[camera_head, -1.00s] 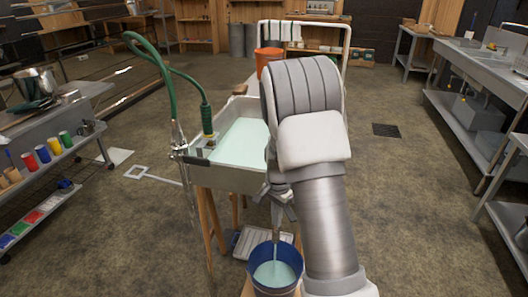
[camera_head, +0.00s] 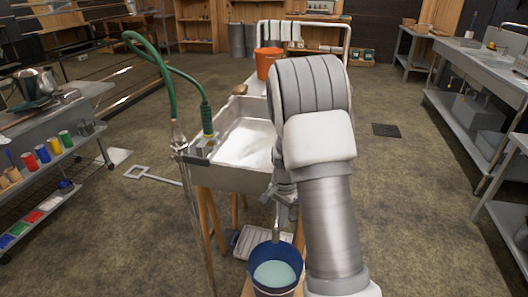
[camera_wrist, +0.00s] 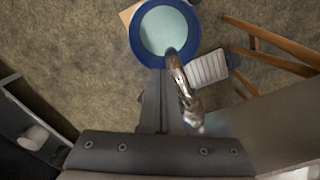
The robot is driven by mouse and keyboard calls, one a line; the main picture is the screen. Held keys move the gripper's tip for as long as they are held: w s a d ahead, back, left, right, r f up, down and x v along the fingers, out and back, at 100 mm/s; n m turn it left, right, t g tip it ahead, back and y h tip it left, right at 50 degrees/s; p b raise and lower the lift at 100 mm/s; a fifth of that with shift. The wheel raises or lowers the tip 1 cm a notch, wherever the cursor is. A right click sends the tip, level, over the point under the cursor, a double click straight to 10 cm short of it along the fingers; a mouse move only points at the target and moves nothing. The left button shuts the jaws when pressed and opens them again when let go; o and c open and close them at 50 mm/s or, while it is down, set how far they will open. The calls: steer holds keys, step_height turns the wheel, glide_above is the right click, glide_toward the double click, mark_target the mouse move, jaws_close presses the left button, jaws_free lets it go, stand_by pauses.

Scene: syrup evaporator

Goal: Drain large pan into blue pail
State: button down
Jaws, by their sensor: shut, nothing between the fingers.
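The large pan (camera_head: 248,142) stands on wooden legs, with its pale metal floor showing and no green liquid in the part I see. The blue pail (camera_head: 259,285) is upright below its front right corner and holds pale green liquid (camera_wrist: 168,30). A metal drain spout (camera_wrist: 177,72) points down over the pail's rim in the wrist view. No falling stream is clear. My gripper (camera_wrist: 154,75) is shut and empty, close beside the spout; I cannot tell whether it touches. My arm hides the pan's right side, and the tap's handle is not clear.
A green hose (camera_head: 166,75) hangs at the pan's left edge. An orange bucket (camera_head: 267,61) is behind the pan. A grey ridged tray (camera_wrist: 207,69) lies beside the pail among wooden legs (camera_wrist: 268,42).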

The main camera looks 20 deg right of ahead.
steer(key=shift+s+d, duration=0.15)
steer(key=shift+d, duration=0.1)
steer(key=shift+s+d, duration=0.2)
steer(key=shift+d, duration=1)
steer(key=shift+d, duration=0.95)
